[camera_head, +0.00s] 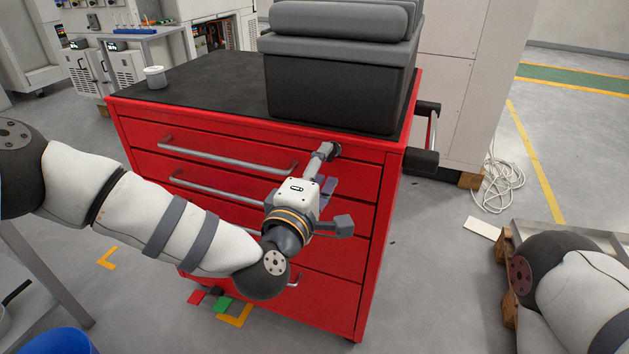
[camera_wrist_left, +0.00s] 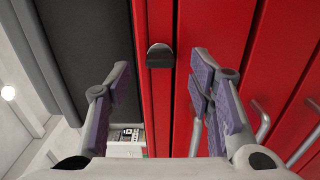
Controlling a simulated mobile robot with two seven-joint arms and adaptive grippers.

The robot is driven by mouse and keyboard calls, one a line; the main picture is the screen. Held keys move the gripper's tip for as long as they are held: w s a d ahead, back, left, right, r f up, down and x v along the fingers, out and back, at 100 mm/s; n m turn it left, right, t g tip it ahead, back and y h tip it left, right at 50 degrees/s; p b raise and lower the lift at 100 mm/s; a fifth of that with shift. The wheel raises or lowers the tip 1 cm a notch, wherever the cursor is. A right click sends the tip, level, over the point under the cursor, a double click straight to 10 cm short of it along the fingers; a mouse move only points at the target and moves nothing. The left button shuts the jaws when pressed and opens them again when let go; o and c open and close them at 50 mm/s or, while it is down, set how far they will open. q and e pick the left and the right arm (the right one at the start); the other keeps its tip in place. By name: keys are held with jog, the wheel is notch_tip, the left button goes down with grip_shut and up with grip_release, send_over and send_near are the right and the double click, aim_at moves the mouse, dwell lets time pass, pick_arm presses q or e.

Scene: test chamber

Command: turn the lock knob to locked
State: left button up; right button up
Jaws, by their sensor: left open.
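The lock knob (camera_wrist_left: 160,56) is a small dark piece with a lighter rounded top. In the left wrist view it sticks out of the red cabinet front, between my finger tips and a little beyond them. In the head view the knob (camera_head: 337,150) is at the cabinet's upper right, partly hidden by a finger. My left gripper (camera_head: 332,167) is open and empty in front of the cabinet. In the wrist view its purple-padded fingers (camera_wrist_left: 161,65) stand apart on either side of the knob, with no clear contact. I cannot tell the knob's turned position.
The red drawer cabinet (camera_head: 135,130) has long metal handles (camera_head: 225,153). A side handle (camera_head: 433,130) projects at the right. My right arm shows at the lower right.

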pick_arm(q)
jog(key=v, duration=0.8)
jog(key=shift+s, duration=0.25)
jog(key=s+a+f+m+g+p, duration=0.35)
jog(key=s+f+m+g, duration=0.7)
jog(key=s+f, duration=1.2)
jog(key=s+a+m+g+y, duration=0.1)
jog(key=s+a+g+y, duration=0.1)
jog(key=s+a+g, duration=0.2)
jog(key=s+a+f+m+g+y+p, duration=0.1)
jog(key=s+a+g, duration=0.4)
jog(key=s+a, duration=0.6)
jog(key=s+m+y, duration=0.1)
jog(key=s+y, duration=0.1)
jog(key=s, duration=0.3)
jog(key=shift+s+a+y, duration=0.3)
pick_arm(e)
jog(key=w+r+t, duration=0.2)
jog(key=w+r, duration=0.3)
jog(key=shift+w+r, duration=0.2)
jog(key=shift+r, duration=0.15)
